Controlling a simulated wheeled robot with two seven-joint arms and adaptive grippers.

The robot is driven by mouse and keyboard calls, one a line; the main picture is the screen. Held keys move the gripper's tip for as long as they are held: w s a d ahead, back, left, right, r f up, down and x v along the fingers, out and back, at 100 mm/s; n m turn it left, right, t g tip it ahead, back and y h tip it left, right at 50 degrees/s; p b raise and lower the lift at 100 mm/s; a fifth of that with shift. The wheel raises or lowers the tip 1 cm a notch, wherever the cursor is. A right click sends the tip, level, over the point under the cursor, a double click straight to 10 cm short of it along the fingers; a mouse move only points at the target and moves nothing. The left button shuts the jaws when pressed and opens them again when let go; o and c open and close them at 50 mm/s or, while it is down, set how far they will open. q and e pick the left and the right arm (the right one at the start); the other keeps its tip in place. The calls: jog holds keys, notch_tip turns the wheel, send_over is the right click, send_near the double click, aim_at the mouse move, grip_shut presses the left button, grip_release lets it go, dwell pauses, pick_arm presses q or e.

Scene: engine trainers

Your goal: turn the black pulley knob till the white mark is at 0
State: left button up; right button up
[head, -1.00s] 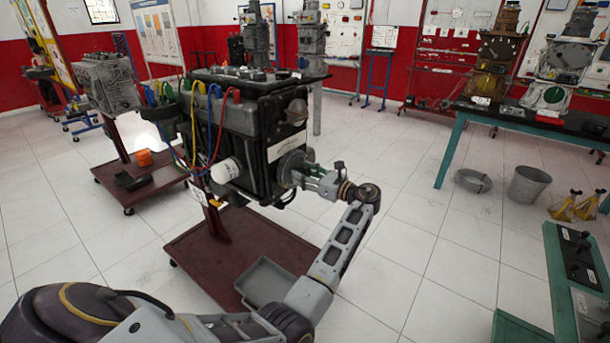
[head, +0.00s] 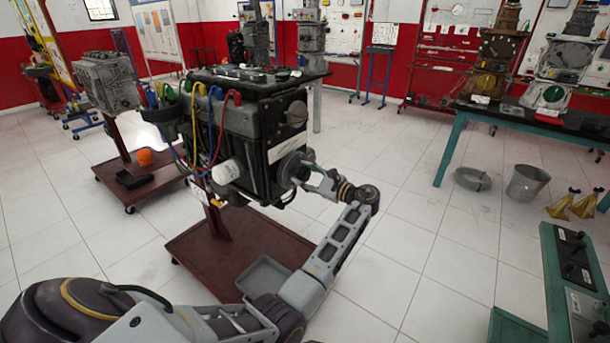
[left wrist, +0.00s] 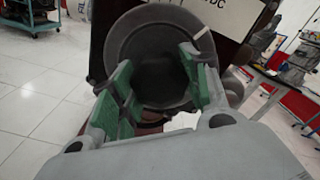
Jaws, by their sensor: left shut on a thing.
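The pulley knob (left wrist: 139,28) is a dark round disc on the engine's end face in the left wrist view. It shows small and grey in the head view (head: 289,166). A white mark (left wrist: 203,32) is at the upper right of its rim. A white label (left wrist: 215,12) with partly cut-off dark lettering is just above; I cannot make out a 0. My left gripper (left wrist: 156,65) has its green-padded fingers shut on the knob's middle part, one on each side. In the head view the left gripper (head: 302,172) meets the pulley from the right. My right gripper is not in view.
The engine (head: 250,125) stands on a dark red wheeled stand (head: 215,250) with a grey tray (head: 264,276). Coloured hoses hang on its left side. A teal-legged bench (head: 450,140), a bucket (head: 527,183) and yellow stands are at the right. Open tiled floor lies between.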

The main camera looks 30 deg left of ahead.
pick_arm(q)
jog(key=n, duration=0.3)
jog(key=shift+n+b, duration=0.3)
jog(key=shift+n, duration=0.8)
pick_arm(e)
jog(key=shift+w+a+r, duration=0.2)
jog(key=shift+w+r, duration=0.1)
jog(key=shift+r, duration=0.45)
pick_arm(q)
jog(key=o, duration=1)
jog(key=shift+d, duration=0.1)
